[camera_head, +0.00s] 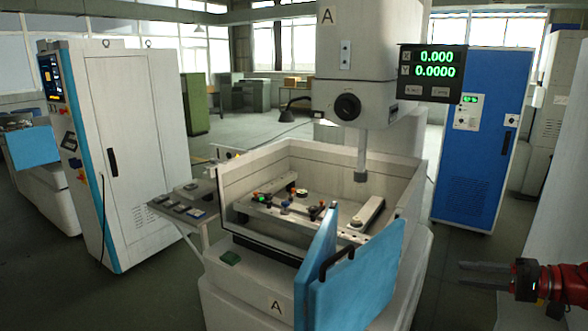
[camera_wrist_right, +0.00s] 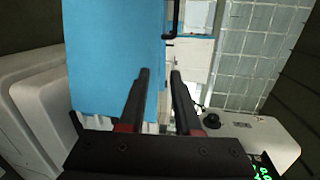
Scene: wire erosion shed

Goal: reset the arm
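My right gripper (camera_head: 461,274) is at the lower right of the head view, on a red and black arm coming in from the right edge. Its two dark fingers point left with a gap between them. In the right wrist view the fingers of the same gripper (camera_wrist_right: 160,72) are apart, with nothing held between them. The gripper is in free space to the right of the machine's blue door (camera_head: 362,275), apart from it. My left arm and left gripper do not show in either view.
The wire erosion machine (camera_head: 270,170) stands in the middle, its blue door panels at the front. A blue cabinet (camera_head: 478,140) stands behind at the right, a white cabinet (camera_head: 135,150) at the left. A pale surface (camera_head: 562,215) rises at the right edge. Floor (camera_head: 455,240) shows between.

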